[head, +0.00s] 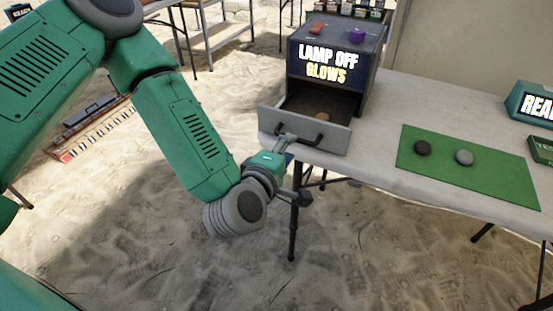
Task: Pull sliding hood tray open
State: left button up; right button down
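The hood (330,70) is a dark box on the table, marked "LAMP OFF GLOWS". Its sliding tray (333,138) is pulled out at the front, with a grey front panel and a dark handle (305,139). A small brown object (322,117) lies inside the tray. My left gripper (294,141) is at the left part of the handle, with a finger reaching to it. The rest of the gripper is partly hidden by its wrist, so I cannot tell whether it is closed on the handle. My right gripper is not in view.
A green mat (470,181) on the table (391,103) holds a black stone (422,148) and a grey stone (464,157). A red piece (318,27) and a purple piece (356,34) sit on top of the hood. A sign (532,104) stands at the right. Sand surrounds the table.

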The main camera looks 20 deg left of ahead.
pick_arm(q)
jog(key=v, duration=0.6)
jog(key=shift+s+a, duration=0.3)
jog(key=shift+a, duration=0.05)
jog(key=s+f+m+g+h+p, duration=0.1)
jog(key=s+f+m+g, duration=0.35)
jog(key=f, duration=0.35)
jog(key=s+f+m+g+h, duration=0.2)
jog(key=s+f+m+g, duration=0.1)
jog(key=s+f+m, duration=0.3)
jog(key=s+a+f+m+g+y, duration=0.3)
jog(key=s+a+f+m+g, duration=0.4)
jog(key=s+a, duration=0.3)
jog(key=shift+s+a+f+m+y+p, duration=0.25)
jog(key=shift+s+f+m+y+p, duration=0.1)
jog(key=shift+s, duration=0.4)
